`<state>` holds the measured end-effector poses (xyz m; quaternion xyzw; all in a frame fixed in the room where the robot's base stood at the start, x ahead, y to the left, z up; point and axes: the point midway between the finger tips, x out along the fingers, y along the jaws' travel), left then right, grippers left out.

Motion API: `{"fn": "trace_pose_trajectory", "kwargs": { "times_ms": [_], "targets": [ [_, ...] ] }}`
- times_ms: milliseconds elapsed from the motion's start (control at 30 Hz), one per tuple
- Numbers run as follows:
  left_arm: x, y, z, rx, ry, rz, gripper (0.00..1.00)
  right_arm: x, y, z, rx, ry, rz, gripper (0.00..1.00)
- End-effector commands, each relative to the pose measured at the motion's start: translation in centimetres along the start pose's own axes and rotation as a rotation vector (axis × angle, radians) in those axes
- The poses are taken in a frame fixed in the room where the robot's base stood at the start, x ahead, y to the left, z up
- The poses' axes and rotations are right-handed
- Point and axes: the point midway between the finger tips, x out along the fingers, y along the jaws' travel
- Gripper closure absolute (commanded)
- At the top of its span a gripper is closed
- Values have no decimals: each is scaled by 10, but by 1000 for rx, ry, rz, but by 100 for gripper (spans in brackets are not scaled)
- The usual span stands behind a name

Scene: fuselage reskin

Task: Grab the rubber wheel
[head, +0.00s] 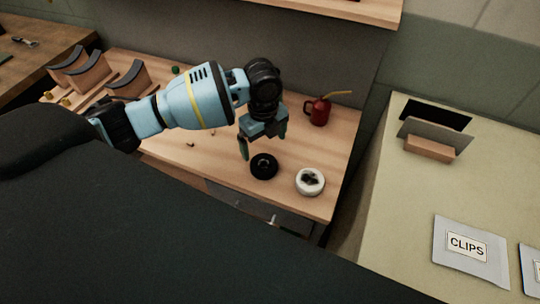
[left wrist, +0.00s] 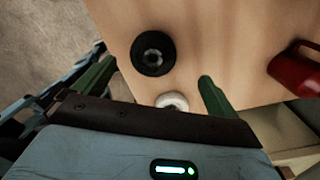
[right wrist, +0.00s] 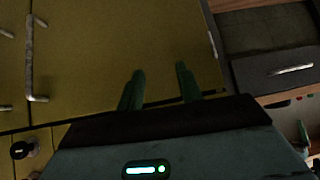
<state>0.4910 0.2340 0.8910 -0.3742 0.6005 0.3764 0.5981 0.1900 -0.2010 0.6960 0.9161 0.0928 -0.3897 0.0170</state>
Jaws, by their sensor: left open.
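The rubber wheel, a black ring with a lighter hub (head: 264,168), lies flat on the wooden bench in the head view. It also shows in the left wrist view (left wrist: 153,54). My left gripper (head: 264,141) is open above the bench, with its green fingers pointing down near the black wheel. In the left wrist view the wheel lies between and beyond the fingers (left wrist: 155,75), and nothing is held. My right gripper (right wrist: 160,72) is parted and empty, facing a yellowish panel and drawers; it is not seen in the head view.
A white ring-shaped item with a dark centre (head: 310,182) lies just right of the wheel. A red oil can (head: 318,110) stands farther back. Curved-top wooden blocks (head: 88,72) are at the bench's left. A pale table (head: 395,215) with a CLIPS packet (head: 467,248) is at right.

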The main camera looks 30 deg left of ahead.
Motion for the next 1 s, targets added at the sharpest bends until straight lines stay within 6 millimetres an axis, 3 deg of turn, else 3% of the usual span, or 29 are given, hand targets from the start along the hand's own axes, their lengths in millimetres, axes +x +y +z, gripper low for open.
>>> {"fn": "trace_pose_trajectory", "kwargs": {
  "times_ms": [233,400,567,1000],
  "targets": [
    [11,0,0,-1,1,2,3,-5,-2,15,2,-30,-3,64],
    [26,1,-1,-1,2,1,3,-4,-2,17,2,-33,-3,64],
    [28,1,-2,-1,1,-1,3,-3,-1,12,1,-25,-3,64],
    [78,6,-8,-2,0,1,3,-3,-2,10,3,-20,-2,64]
  ]
}}
